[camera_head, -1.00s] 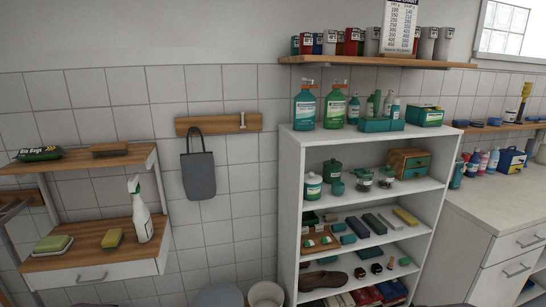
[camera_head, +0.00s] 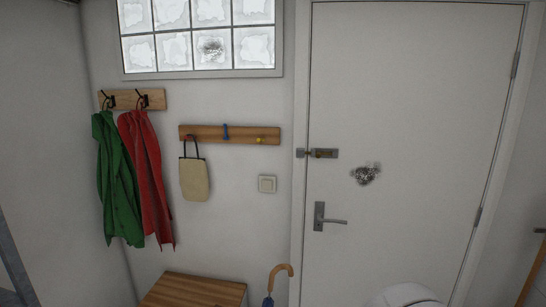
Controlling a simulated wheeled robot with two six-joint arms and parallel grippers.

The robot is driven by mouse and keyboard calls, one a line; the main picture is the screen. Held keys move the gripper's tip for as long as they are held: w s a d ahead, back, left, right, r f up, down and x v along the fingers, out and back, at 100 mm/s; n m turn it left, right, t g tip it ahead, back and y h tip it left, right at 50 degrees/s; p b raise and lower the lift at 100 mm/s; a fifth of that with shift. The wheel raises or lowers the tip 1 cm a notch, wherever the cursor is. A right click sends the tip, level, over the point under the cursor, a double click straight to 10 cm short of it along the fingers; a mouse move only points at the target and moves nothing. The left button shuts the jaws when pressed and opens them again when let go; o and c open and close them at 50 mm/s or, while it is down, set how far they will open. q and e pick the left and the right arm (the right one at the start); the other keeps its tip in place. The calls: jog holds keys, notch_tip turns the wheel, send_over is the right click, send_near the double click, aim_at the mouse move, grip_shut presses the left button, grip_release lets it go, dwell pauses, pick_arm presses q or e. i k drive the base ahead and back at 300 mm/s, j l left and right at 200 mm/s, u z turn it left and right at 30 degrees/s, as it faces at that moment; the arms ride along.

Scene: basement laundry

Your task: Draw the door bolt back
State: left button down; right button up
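A white door (camera_head: 420,110) stands shut on the right of the head view. The door bolt (camera_head: 318,153) is a small metal slide bolt with a brassy knob, mounted across the door's left edge. Its left end reaches the frame at the left. A lever handle (camera_head: 328,218) sits below it on the door. Neither of my grippers is in view.
A rounded white object (camera_head: 405,295) shows at the bottom, before the door.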

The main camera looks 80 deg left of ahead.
aim_at(318, 155)
jog(key=u, duration=2.4)
